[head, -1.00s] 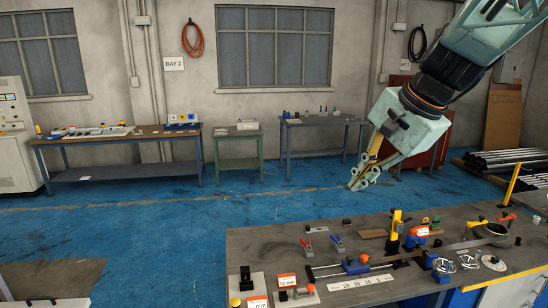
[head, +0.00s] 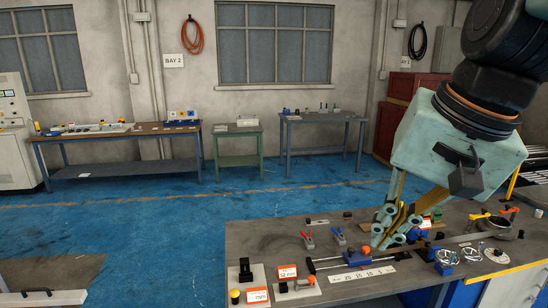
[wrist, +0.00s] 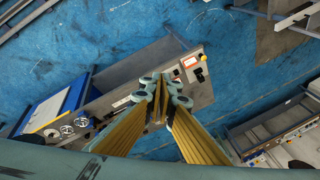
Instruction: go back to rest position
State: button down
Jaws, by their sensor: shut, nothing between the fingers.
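My gripper (head: 390,236) is shut and empty. In the head view its teal and yellow fingers point down and a little left over the grey workbench (head: 258,238), in front of part of the tools there. Its exact height above the bench cannot be told. In the wrist view my gripper (wrist: 162,88) shows with its fingertips together and nothing between them, and the bench (wrist: 118,98) lies beneath. No object marks a rest position.
The bench holds a white scale strip (head: 361,274), a blue block (head: 336,263), orange labels, red-handled tools (head: 308,240), white coils (head: 447,256) and a grey ring-shaped part (head: 494,224). Open blue floor (head: 150,225) lies behind it. Other tables stand along the wall.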

jog(key=s+d+f+n+b, duration=0.1)
jog(key=s+f+n, duration=0.1)
jog(key=s, duration=0.5)
jog(key=s+d+f+n+h+b, duration=0.1)
jog(key=s+f+n+b, duration=0.1)
jog(key=s+f, duration=0.3)
jog(key=shift+s+d+n+h, duration=0.3)
jog(key=shift+s+n, duration=0.2)
jog(key=shift+s, duration=1.2)
jog(key=shift+d, duration=0.1)
